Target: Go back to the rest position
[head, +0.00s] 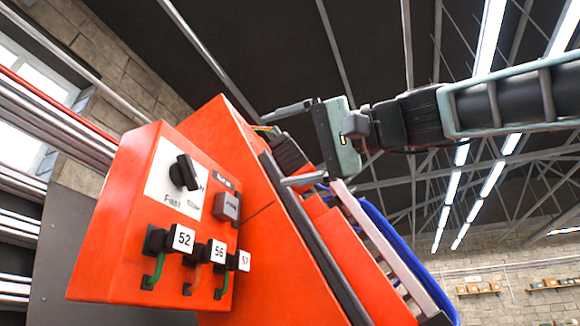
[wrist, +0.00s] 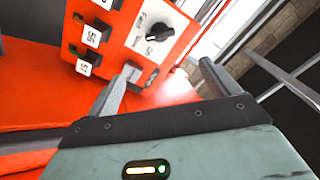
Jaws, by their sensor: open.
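My gripper (head: 275,150) is at the upper middle of the head view, reaching in from the right. Its two fingers are wide apart with nothing between them. It is beside the orange control box (head: 120,215), to the right of its front face and apart from the black rotary knob (head: 184,172). In the wrist view the open fingertips of my gripper (wrist: 168,68) point toward the panel, where the knob (wrist: 157,32) and the numbered plugs show. One finger overlaps the grey button in that picture; I cannot tell the gap.
The box carries a grey button (head: 227,206) and plugs marked 52 (head: 182,238), 56 and 57. The orange machine body, a dark rail (head: 312,240) and a blue curved part (head: 385,245) lie below my gripper. Open space under the roof trusses lies above.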

